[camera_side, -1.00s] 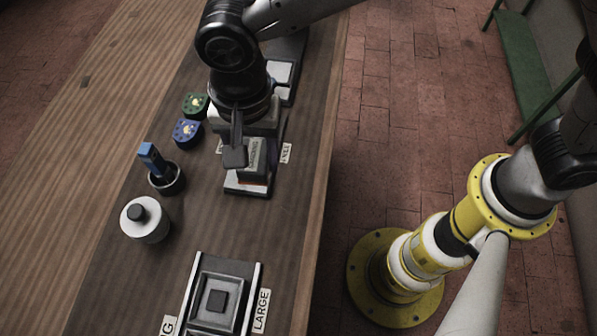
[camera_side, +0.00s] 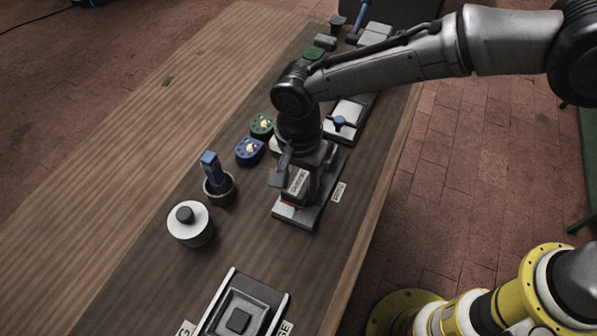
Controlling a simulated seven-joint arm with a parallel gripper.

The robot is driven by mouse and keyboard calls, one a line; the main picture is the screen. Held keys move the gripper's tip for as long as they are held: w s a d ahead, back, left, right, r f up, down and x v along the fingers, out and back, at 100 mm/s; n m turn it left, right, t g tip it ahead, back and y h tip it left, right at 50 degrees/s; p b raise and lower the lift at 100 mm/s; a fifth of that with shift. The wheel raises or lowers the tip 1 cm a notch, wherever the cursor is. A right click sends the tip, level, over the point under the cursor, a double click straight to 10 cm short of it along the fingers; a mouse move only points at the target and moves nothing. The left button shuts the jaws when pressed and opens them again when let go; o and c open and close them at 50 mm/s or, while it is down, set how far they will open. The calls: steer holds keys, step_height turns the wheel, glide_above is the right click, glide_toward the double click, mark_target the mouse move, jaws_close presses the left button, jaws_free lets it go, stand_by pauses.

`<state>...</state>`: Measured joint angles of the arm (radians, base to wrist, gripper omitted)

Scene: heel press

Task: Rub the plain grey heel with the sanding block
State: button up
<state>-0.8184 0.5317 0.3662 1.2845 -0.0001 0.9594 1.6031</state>
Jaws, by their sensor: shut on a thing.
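My gripper (camera_side: 297,184) points down in the side view, with one finger on either side of a grey block with a pale printed label (camera_side: 299,181). It is shut on this block, which looks like the sanding block; the lettering is too small to read. A thin orange-red strip shows along the block's lower edge. The block is low over a light metal plate fixture (camera_side: 297,216) on the bench. I cannot tell whether it touches anything beneath. The plain grey heel cannot be made out for sure; the gripper and block hide the fixture's middle.
A blue heel (camera_side: 249,152) and a green heel (camera_side: 262,125) lie left of my gripper. A blue-handled tool stands in a dark cup (camera_side: 220,192), near a white round pot (camera_side: 190,224). A framed fixture (camera_side: 241,309) is in front. Another fixture (camera_side: 347,113) is behind.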

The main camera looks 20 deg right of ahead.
steer(key=shift+f, duration=0.85)
steer(key=shift+w+d+f, duration=0.2)
steer(key=shift+f, duration=0.6)
steer(key=shift+w+d+f, duration=0.1)
steer(key=shift+w+d, duration=1.75)
steer(key=shift+d, duration=0.05)
steer(key=shift+s+a, duration=2)
steer(key=shift+a, duration=0.05)
steer(key=shift+s+a+r, duration=0.1)
steer(key=shift+r, duration=4.1)
